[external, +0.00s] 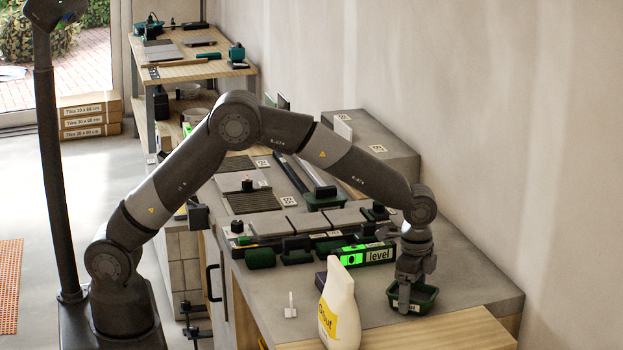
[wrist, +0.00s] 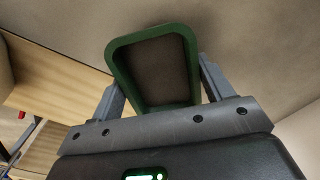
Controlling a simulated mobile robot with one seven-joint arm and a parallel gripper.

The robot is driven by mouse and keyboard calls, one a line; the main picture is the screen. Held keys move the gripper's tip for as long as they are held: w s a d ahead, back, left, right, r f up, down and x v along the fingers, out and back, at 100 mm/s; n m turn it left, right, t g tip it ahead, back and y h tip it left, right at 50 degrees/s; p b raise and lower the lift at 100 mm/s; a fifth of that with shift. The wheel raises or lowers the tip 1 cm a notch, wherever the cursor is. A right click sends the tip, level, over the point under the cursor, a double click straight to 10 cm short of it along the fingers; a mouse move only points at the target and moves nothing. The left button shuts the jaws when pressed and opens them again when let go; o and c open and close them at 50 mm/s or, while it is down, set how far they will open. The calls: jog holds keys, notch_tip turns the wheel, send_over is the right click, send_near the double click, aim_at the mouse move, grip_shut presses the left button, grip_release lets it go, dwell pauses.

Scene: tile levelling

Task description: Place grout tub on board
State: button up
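The grout tub, a small dark green tray-like tub (external: 426,297), is at the front right of the grey worktop. It bears a small white label, partly hidden. My gripper (external: 405,297) points down at it. In the wrist view the tub (wrist: 122,62) lies between my two fingers (wrist: 160,92), one along each side. No clear gap shows, but I cannot tell if they press on it. The inside of the tub looks brown-grey. The pale wooden board (external: 455,333) is at the worktop's front edge, just in front of the tub. Wood also shows left in the wrist view (wrist: 55,85).
A white bottle with a yellow label (external: 340,310) stands left of my gripper. A green-lit level (external: 366,255) and a row of grey tiles (external: 305,221) lie behind. A wall bounds the right side.

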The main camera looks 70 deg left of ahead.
jog(key=shift+o, duration=1)
notch_tip(320, 180, up, 12)
jog(key=s+a+r+n+t, duration=0.1)
jog(key=s+a+r+n, duration=0.1)
jog(key=s+a+r, duration=0.55)
jog(key=s+a+r+n+t, duration=0.2)
jog(key=s+a+r, duration=0.3)
jog(key=s, duration=0.5)
jog(key=s+a+f+n+t, duration=0.1)
jog(key=s+a, duration=0.1)
jog(key=s, duration=0.4)
jog(key=s+a+f+n, duration=0.2)
jog(key=s+a, duration=0.1)
jog(key=s, duration=0.4)
jog(key=s+a+f+n+t, duration=0.1)
jog(key=s+a+n, duration=0.1)
jog(key=s, duration=0.5)
jog(key=shift+s+a+f+t, duration=0.25)
jog(key=shift+f+t, duration=0.05)
jog(key=shift+f, duration=0.05)
